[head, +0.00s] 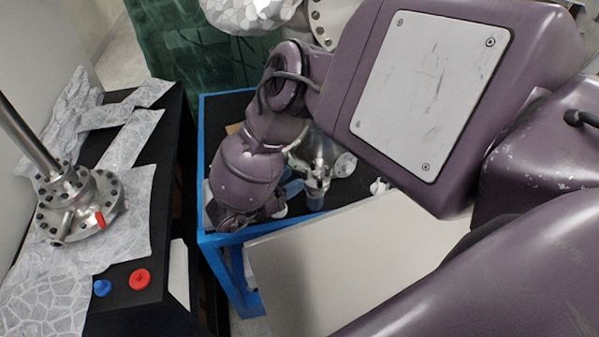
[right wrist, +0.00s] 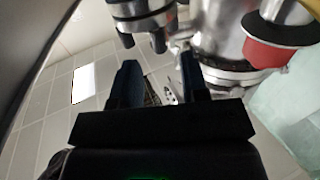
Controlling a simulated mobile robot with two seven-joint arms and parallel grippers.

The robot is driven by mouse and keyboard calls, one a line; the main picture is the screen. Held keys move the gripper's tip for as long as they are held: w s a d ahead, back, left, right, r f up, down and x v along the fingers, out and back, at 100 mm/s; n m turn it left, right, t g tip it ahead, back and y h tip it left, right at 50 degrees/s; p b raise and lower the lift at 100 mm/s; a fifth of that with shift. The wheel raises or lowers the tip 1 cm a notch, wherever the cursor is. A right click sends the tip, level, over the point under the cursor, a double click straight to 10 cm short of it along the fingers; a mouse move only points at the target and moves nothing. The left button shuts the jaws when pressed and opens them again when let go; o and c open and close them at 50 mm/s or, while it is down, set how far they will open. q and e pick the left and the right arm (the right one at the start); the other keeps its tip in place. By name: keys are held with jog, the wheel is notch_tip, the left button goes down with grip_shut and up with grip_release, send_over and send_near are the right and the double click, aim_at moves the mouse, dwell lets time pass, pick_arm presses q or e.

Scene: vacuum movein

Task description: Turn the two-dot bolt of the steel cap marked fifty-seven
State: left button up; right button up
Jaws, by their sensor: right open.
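My right gripper (head: 238,219) points down over the blue-framed table in the head view, partly hidden by its own purple wrist. In the right wrist view the same gripper (right wrist: 161,82) is open, with two dark fingers apart and nothing clearly held between them. A steel flanged part (right wrist: 142,18) with bolt ends stands just above the fingertips, and a larger steel cylinder (right wrist: 222,40) with a red-faced end (right wrist: 275,50) is beside it. No number fifty-seven and no two-dot mark is readable, so I cannot tell which part is the cap. My left gripper is out of view.
A blue-edged table (head: 222,238) carries steel fittings (head: 318,165) near my right arm. At left, a dark bench (head: 120,310) holds a bolted steel flange (head: 80,205), a red knob (head: 139,279) and a blue knob (head: 102,288). A pale panel (head: 330,265) stands in front.

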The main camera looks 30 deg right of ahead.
aim_at(303, 173)
jog(key=shift+w+d, duration=0.2)
jog(key=shift+d, duration=1.3)
grip_shut()
